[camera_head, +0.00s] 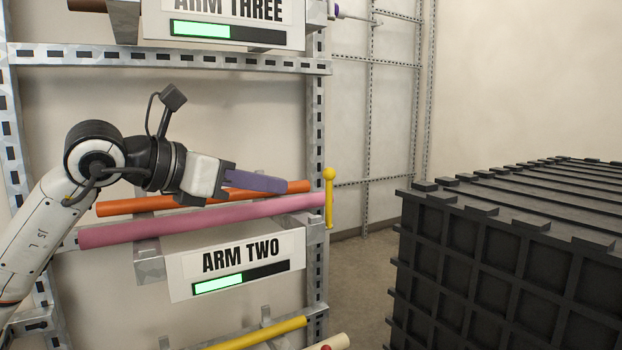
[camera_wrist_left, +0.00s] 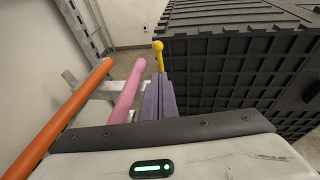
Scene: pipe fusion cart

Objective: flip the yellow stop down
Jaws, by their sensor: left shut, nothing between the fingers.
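The yellow stop (camera_head: 329,200) is a short bar with a round knob on top, standing upright at the right end of the ARM TWO rack arm, at the end of the pink pipe (camera_head: 205,221). It also shows in the left wrist view (camera_wrist_left: 158,57), just beyond the fingertips. My left gripper (camera_head: 284,185) is shut and empty, its purple fingers pointing right toward the stop, with a visible gap between. The fingers hang above the pink pipe and in front of the orange pipe (camera_head: 120,208). My right gripper is not in view.
The ARM TWO sign (camera_head: 240,262) hangs below the pipes, with a yellow pipe (camera_head: 262,334) lower down. The ARM THREE sign (camera_head: 230,18) is above. A large black crate (camera_head: 490,255) stands at right. Open floor (camera_head: 362,270) lies between rack and crate.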

